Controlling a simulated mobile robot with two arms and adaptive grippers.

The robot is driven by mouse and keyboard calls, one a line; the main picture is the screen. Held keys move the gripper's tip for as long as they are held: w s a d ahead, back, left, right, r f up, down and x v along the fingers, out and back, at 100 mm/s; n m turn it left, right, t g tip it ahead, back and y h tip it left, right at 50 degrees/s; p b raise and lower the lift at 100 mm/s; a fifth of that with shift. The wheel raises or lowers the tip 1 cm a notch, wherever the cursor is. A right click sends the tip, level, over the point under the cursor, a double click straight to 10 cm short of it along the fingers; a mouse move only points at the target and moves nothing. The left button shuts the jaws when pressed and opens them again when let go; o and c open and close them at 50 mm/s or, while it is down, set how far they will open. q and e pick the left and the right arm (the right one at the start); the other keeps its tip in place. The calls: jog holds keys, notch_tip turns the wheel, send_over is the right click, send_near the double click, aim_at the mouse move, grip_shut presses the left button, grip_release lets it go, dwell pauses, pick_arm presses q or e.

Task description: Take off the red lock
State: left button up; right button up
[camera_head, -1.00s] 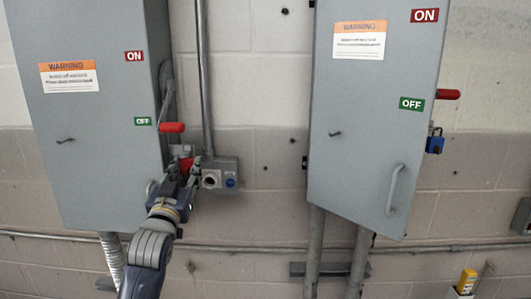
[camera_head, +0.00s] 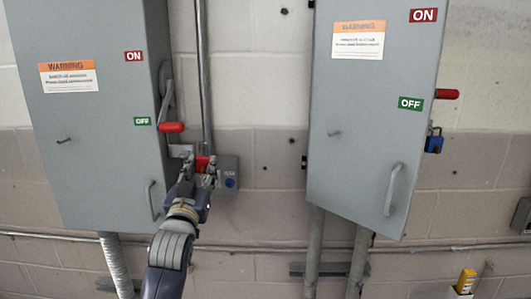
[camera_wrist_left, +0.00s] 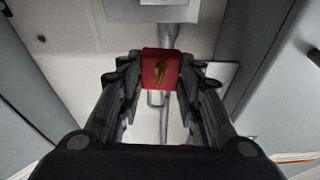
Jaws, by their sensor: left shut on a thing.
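The red lock (camera_head: 202,163) is a small red block beside the left grey switch box (camera_head: 100,185). The lock appears clear of the box's side, in front of the small outlet box. The left box's red-handled lever (camera_head: 171,127) is down beside the OFF label. My right gripper is not in view.
A small grey outlet box (camera_head: 230,174) and a vertical conduit (camera_head: 204,75) are just behind my left gripper. A second grey switch box (camera_head: 360,150) stands to the right, with a blue lock (camera_head: 434,144) on its side.

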pick_arm(q)
jog(key=shift+d, duration=0.2)
jog(key=shift+a+f, duration=0.1)
jog(key=shift+a, duration=0.1)
jog(key=shift+s+f, duration=0.1)
jog(key=shift+s, duration=0.15)
jog(key=shift+s+p, duration=0.8)
jog(key=shift+s, duration=1.5)
jog(key=shift+f, duration=0.1)
